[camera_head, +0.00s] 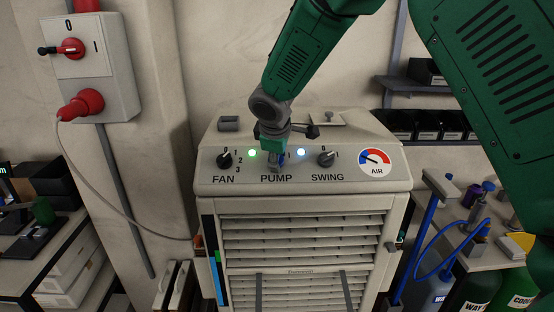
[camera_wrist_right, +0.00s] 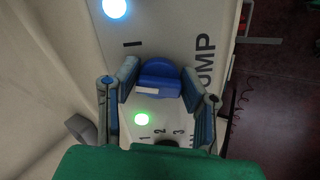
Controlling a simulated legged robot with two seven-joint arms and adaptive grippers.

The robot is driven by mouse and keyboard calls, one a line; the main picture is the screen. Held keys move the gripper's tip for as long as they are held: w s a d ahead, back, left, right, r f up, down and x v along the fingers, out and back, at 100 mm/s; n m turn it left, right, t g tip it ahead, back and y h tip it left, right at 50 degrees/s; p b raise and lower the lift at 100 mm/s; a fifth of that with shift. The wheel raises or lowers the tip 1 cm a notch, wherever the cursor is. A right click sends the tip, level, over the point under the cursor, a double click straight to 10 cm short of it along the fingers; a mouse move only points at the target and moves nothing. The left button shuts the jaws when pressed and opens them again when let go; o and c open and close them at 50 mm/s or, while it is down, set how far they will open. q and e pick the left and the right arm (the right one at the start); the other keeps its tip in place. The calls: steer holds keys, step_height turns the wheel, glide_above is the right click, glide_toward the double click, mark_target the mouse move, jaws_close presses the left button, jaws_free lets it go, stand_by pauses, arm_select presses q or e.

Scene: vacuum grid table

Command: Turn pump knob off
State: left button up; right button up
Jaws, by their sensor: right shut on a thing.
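The blue pump knob (camera_wrist_right: 160,80) sits on the cooler's front panel above the word PUMP. In the wrist view its white mark points left, and an "I" is printed above and left of it. My right gripper (camera_head: 276,160) reaches down to this knob. Its two fingers (camera_wrist_right: 160,84) are shut on the knob from both sides. In the head view the gripper mostly hides the knob. A "0" label for the pump cannot be seen. My left gripper is not in view.
The FAN knob (camera_head: 224,160) and a lit green light (camera_head: 252,153) are left of the gripper. A lit blue-white light (camera_head: 301,153) and the SWING knob (camera_head: 326,159) are right. The air gauge (camera_head: 375,163) is further right. A red-knobbed switch box (camera_head: 92,62) hangs on the wall.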

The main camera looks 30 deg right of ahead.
steer(key=shift+w+r+n, duration=0.1)
steer(key=shift+r+n, duration=0.05)
steer(key=shift+n, duration=0.65)
steer(key=shift+w+r+n, duration=0.1)
steer(key=shift+n, duration=0.7)
steer(key=o, duration=1.2)
steer(key=shift+c, duration=0.2)
steer(key=shift+f, duration=0.1)
steer(key=shift+s, duration=0.1)
steer(key=shift+r, duration=0.25)
steer(key=v, duration=1.1)
steer(key=shift+a, duration=0.3)
